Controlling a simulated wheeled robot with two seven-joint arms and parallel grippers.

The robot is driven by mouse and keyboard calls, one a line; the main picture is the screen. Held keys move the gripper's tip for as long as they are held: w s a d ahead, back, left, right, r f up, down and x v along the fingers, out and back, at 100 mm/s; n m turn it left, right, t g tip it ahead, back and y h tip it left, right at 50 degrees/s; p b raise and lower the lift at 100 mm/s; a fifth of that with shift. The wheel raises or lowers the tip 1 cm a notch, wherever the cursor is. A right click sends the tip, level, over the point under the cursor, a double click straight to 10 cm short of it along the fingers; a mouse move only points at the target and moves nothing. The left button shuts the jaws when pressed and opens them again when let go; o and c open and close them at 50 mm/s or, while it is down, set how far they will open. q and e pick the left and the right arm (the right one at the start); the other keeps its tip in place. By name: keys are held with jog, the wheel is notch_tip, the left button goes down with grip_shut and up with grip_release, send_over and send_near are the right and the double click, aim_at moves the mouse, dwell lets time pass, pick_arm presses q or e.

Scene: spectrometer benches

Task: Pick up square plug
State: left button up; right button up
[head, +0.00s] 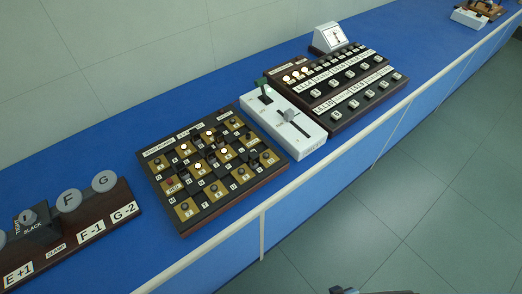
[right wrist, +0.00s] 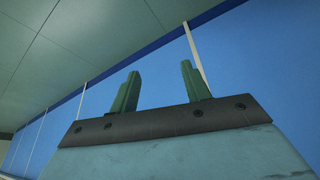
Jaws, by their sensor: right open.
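I cannot tell for sure which part is the square plug. The checkered gold-and-black board (head: 184,226) in the middle of the head view carries several small dark knobs or plugs and a few lit lamps, too small to tell their shapes. My right gripper (right wrist: 160,68) shows in the right wrist view with its two green fingers apart and nothing between them. It is away from the boards, facing the blue bench front and the floor. My left gripper is not in view.
A white unit with a lever (head: 302,142), a dark panel with rows of keys (head: 318,119) and a white meter (head: 330,38) stand farther along the blue bench (head: 105,157). A dark rack (head: 118,205) with grey discs is at left. A pale rail (head: 350,145) edges the bench; the floor is clear.

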jog(key=w+a+r+n+t+y+p, duration=0.1)
jog(key=w+a+r+t+y+p, duration=0.2)
jog(key=w+r, duration=0.85)
jog(key=w+a+r+n+t+y+p, duration=0.1)
jog(key=w+a+r, duration=0.25)
jog(key=r, duration=0.65)
jog(key=w+a+r+n+t+y+p, duration=0.15)
jog(key=a+r, duration=0.25)
jog(key=r, duration=0.5)
jog(key=t+y+p, duration=0.1)
send_near(255, 156)
jog(key=shift+n, duration=0.25)
jog(key=shift+x, duration=4.15)
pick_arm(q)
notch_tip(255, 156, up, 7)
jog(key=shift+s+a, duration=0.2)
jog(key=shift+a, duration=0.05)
pick_arm(e)
grip_shut()
